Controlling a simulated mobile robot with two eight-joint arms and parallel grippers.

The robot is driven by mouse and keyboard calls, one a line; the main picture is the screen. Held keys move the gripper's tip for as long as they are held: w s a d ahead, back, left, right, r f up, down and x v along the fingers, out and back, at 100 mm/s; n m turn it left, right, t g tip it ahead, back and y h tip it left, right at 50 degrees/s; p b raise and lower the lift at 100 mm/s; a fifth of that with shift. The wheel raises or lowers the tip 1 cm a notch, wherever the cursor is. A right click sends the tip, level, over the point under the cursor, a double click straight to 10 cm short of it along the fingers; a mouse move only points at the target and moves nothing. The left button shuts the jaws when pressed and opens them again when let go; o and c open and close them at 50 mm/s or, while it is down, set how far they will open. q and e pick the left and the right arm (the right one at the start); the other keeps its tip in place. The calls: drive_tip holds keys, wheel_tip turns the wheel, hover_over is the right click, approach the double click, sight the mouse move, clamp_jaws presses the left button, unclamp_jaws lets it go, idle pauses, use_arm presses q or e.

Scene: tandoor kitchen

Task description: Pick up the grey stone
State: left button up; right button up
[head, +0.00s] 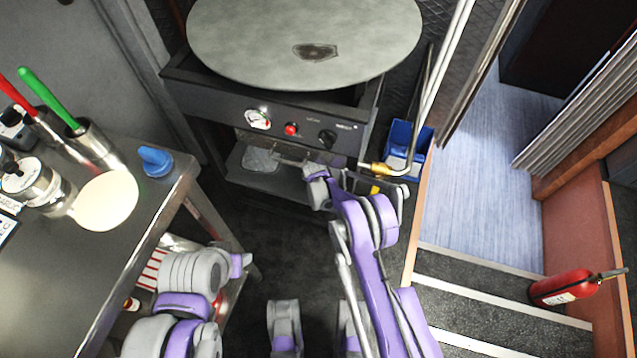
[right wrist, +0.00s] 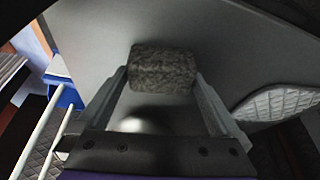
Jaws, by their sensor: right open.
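The grey stone (right wrist: 163,68) is a rough, speckled block on a smooth grey surface in the right wrist view. My right gripper (right wrist: 160,84) is open, with one finger at each side of the stone's near end. I cannot tell whether the fingers touch it. In the head view my right gripper (head: 292,161) reaches in over the low shelf (head: 268,182) under the oven's control panel. The stone is not visible there, hidden by the arm or the panel. Part of my left arm shows at lower left, but its gripper cannot be made out.
A quilted pad (head: 261,160) lies left of the gripper on the shelf; the right wrist view shows it too (right wrist: 281,105). The control panel (head: 285,128) overhangs. A blue bin (head: 424,146) and a brass-ended pipe (head: 378,168) stand close right. A counter (head: 120,245) is left.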

drive_tip(key=shift+f, duration=0.15)
drive_tip(key=c, duration=1.1)
drive_tip(key=shift+c, duration=0.2)
drive_tip(key=shift+r, duration=0.25)
drive_tip(key=shift+s+a+r, duration=0.1)
drive_tip(key=shift+s, duration=0.05)
drive_tip(key=s+a+p, duration=0.1)
drive_tip(key=s+a, duration=0.1)
drive_tip(key=s, duration=1.5)
drive_tip(key=shift+s+a, duration=0.2)
drive_tip(key=shift+s, duration=0.05)
